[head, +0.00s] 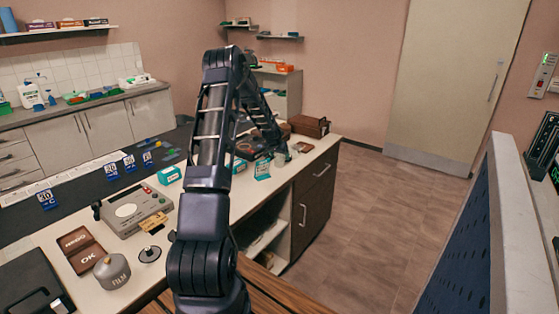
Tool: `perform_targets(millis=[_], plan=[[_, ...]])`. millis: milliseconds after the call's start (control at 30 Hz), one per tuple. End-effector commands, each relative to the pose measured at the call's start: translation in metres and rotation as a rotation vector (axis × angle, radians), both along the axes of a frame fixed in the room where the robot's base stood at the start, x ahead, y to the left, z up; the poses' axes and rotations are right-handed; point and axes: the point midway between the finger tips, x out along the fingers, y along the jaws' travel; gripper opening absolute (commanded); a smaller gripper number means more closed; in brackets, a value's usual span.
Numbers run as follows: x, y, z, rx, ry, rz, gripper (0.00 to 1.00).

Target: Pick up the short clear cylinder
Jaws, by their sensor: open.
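My arm rises in front of the camera, bends at the top and reaches down to the far part of the long counter (222,262). My gripper (283,156) is at its end, low over the counter top near the right edge. It is small and dark here, and its jaws are open. I cannot make out a short clear cylinder; a small pale shape by the fingertips is too small to tell, and my arm hides part of the counter.
Near the gripper are a teal-and-white box (262,169), a brown case (309,126) and a flat brown item (303,147). A grey device (135,211), a film canister (112,272) and a brown OK box (82,250) stand nearer. Open floor (385,215) lies right.

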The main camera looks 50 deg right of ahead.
Motion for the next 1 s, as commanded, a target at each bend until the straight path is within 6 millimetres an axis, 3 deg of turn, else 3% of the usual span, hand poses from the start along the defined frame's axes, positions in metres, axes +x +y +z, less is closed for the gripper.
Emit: perform_targets(millis=[233, 533, 833, 1000], plan=[[0.000, -0.001, -0.002, -0.001, 0.000, 0.000, 0.79], [0.000, -0.001, -0.002, -0.001, 0.000, 0.000, 0.21], [0.000, -0.002, 0.003, -0.002, 0.000, 0.000, 0.22], [0.000, -0.002, 0.023, -0.005, -0.002, 0.000, 0.22]])
